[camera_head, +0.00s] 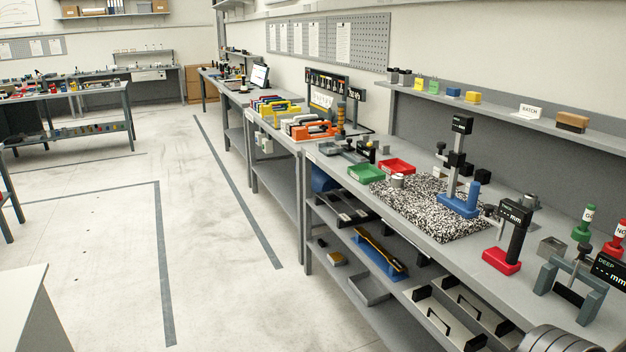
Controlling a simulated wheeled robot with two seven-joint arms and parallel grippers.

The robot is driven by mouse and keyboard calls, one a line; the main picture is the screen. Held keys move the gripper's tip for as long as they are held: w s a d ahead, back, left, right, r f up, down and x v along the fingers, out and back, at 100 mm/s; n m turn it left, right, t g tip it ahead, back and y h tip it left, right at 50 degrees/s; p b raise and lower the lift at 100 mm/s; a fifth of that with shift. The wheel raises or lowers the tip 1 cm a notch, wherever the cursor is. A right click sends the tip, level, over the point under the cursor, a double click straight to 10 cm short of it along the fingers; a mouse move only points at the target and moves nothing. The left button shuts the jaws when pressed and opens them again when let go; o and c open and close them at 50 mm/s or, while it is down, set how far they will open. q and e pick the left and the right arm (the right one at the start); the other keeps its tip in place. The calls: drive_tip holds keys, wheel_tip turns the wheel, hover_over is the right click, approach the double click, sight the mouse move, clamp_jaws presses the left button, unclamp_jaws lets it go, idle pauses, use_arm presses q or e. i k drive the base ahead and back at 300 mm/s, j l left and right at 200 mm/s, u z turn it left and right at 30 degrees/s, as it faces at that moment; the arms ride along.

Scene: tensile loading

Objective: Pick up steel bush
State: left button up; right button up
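A small grey metal cylinder (397,181), which looks like the steel bush, stands on the speckled black-and-white mat (428,222) near its back left edge, just in front of the red tray. It is small in the picture, so I cannot make out a bore. Neither of my grippers is in view. A ribbed grey rounded part shows at the bottom right edge; I cannot tell whether it is mine.
A green tray (366,173) and a red tray (396,165) sit behind the mat. A blue-based gauge stand (459,205) stands on the mat's right. A red-based gauge (502,260) and a grey frame (570,292) stand nearer. Floor left of the bench is clear.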

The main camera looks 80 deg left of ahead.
sight(398, 179)
drive_tip(key=u, duration=2.25)
drive_tip(key=i+j+z, duration=0.1)
drive_tip(key=z, duration=0.4)
drive_tip(key=j+z, duration=0.2)
drive_tip(key=z, duration=0.3)
drive_tip(key=i+j+z, duration=0.1)
drive_tip(key=j+z, duration=0.15)
drive_tip(key=z, duration=0.2)
drive_tip(key=j+z, duration=0.15)
drive_tip(key=j, duration=0.35)
drive_tip(key=j+z, duration=0.15)
drive_tip(key=j, duration=0.4)
drive_tip(key=j+z, duration=0.15)
drive_tip(key=j, duration=0.35)
drive_tip(key=k+j+z, duration=0.2)
drive_tip(key=j, duration=0.35)
drive_tip(key=j+z, duration=0.15)
drive_tip(key=j, duration=0.35)
drive_tip(key=k+j+z, duration=0.15)
drive_tip(key=j, duration=0.35)
drive_tip(key=k+j, duration=0.1)
drive_tip(key=j, duration=0.7)
drive_tip(key=k+j, duration=0.15)
drive_tip(key=j, duration=0.25)
